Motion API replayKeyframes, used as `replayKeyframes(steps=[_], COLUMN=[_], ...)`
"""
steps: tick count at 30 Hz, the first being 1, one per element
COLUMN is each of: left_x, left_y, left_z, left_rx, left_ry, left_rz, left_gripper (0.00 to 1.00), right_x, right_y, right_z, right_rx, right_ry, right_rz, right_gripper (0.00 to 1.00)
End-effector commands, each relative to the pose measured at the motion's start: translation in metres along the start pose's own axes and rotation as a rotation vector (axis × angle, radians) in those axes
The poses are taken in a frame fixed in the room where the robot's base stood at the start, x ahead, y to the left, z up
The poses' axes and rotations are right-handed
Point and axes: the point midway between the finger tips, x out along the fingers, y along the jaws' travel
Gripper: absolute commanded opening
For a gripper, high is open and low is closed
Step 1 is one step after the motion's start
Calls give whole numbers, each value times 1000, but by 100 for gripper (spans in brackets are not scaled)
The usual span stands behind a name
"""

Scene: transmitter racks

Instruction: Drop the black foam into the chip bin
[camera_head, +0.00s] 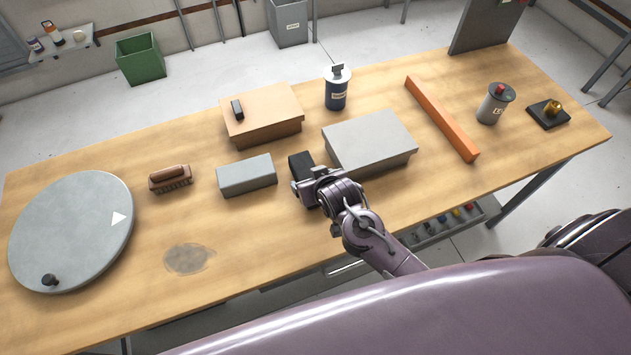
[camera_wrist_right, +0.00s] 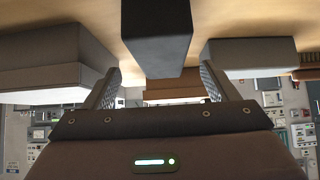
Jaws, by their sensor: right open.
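The black foam (camera_head: 300,165) is a dark block on the wooden table, between a light grey block and a grey box. My right gripper (camera_head: 309,183) is at its near end, partly hiding it. In the right wrist view the gripper (camera_wrist_right: 159,70) is open, and the near end of the black foam (camera_wrist_right: 157,40) shows between the fingertips with gaps on both sides. Two bins stand on the floor behind the table: a green one (camera_head: 140,62) and a grey one with a label (camera_head: 289,24). I cannot read which is the chip bin. My left gripper is not in view.
The grey box (camera_head: 368,138) is close right of the foam, the light grey block (camera_head: 246,176) left. A cardboard box (camera_head: 262,112) with a small dark block, a blue can (camera_head: 337,92) and an orange bar (camera_head: 440,116) stand nearby. The table's front is mostly clear.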

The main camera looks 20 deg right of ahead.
Motion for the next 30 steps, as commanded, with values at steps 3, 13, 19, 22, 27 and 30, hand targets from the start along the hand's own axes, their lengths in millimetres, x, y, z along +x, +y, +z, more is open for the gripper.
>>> replayKeyframes(steps=[3, 13, 19, 22, 27, 30], left_x=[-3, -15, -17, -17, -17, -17], left_y=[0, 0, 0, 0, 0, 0], left_z=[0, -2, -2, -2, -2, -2], left_rx=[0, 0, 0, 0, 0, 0], left_ry=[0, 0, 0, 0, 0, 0], left_rz=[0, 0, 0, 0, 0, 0], left_gripper=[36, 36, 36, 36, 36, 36], right_x=[12, 42, 65, 69, 70, 69], right_y=[0, -1, -1, -1, -1, -1], right_z=[-2, -6, -6, -5, -5, -5], right_rx=[-1, -2, -1, -1, -1, -1], right_ry=[2, 1, 3, 3, 3, 3], right_rz=[1, -1, -1, -2, -2, -2], right_gripper=[80, 80, 80, 80, 80, 73])
